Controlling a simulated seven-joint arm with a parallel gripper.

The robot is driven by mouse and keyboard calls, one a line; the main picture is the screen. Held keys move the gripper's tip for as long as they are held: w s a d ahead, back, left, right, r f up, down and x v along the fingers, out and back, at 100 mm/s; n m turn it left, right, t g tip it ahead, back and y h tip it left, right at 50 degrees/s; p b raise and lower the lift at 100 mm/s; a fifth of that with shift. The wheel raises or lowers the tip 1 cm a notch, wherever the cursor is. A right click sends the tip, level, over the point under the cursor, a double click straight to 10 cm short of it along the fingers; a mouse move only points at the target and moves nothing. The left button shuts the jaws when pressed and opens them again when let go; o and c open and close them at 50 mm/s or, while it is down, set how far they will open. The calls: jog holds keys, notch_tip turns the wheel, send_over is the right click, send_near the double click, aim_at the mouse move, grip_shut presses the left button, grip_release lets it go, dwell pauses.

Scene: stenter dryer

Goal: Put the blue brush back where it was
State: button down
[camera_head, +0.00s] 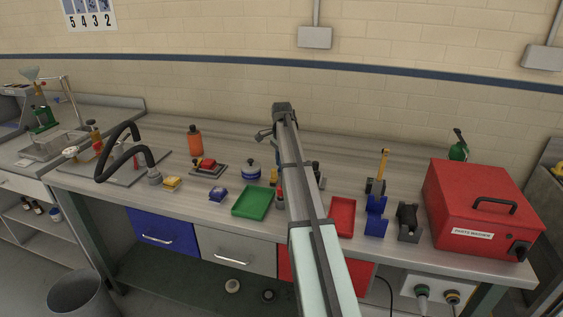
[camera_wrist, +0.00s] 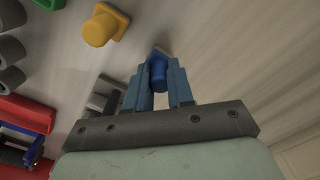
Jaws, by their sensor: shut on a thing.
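In the wrist view my gripper (camera_wrist: 159,80) is shut on a blue thing with a round body and a wider blue base, which I take for the blue brush (camera_wrist: 158,71). The fingers stand on either side of its body. I cannot tell whether its base touches the worktop. A yellow piece of similar shape (camera_wrist: 101,28) stands apart from it, up and to the left. In the head view my arm hides most of the gripper and the held brush. No marked place for the brush can be made out.
The head view shows a green tray (camera_head: 252,202) left of my arm and a red tray (camera_head: 342,217) right of it. Blue (camera_head: 375,224) and black (camera_head: 409,225) holders and a large red box (camera_head: 482,207) stand farther right. In the wrist view, bare worktop (camera_wrist: 235,50) lies right of the brush.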

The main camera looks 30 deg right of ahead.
jog(key=shift+f, duration=0.1)
jog(key=c, duration=1)
grip_release()
notch_tip(320, 180, up, 12)
jog(key=shift+r, duration=0.15)
